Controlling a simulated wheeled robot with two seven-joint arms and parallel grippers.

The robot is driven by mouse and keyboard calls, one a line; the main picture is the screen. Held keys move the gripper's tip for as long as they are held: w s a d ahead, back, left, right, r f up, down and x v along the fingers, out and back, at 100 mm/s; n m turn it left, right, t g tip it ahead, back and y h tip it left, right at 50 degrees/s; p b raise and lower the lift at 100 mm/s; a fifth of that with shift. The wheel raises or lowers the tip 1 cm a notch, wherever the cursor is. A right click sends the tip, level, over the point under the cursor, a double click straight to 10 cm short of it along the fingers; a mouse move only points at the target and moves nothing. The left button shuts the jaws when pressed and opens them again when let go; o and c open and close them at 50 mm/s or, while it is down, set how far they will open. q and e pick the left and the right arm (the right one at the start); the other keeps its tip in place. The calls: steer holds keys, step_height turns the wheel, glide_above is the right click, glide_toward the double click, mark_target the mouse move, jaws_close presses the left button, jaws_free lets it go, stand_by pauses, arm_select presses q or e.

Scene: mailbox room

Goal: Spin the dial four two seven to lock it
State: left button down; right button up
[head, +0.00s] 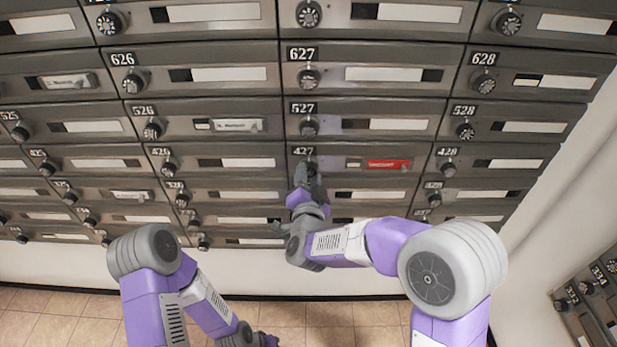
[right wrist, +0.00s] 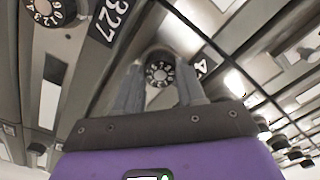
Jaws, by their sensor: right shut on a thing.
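The mailbox door labelled 427 (head: 340,160) is in the head view, with a red name plate (head: 388,165) on its right part. Its round black dial (head: 311,165) is mostly hidden behind my right gripper (head: 309,178). In the right wrist view the numbered dial (right wrist: 159,73) sits between the two grey fingers of my right gripper (right wrist: 160,88), which is shut on it. The dial's exact number setting is too small to read.
Rows of similar grey mailboxes with dials surround it, such as 527 (head: 308,126) above and 428 (head: 448,168) to the right. A neighbouring dial (right wrist: 48,10) shows in the right wrist view. A white wall (head: 565,190) is at the right; tiled floor (head: 60,315) lies below.

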steer(key=shift+m, duration=0.6)
steer(key=o, duration=1.1)
steer(key=shift+c, duration=0.2)
steer(key=s+p, duration=0.1)
steer(key=s, duration=0.6)
steer(key=shift+s, duration=0.3)
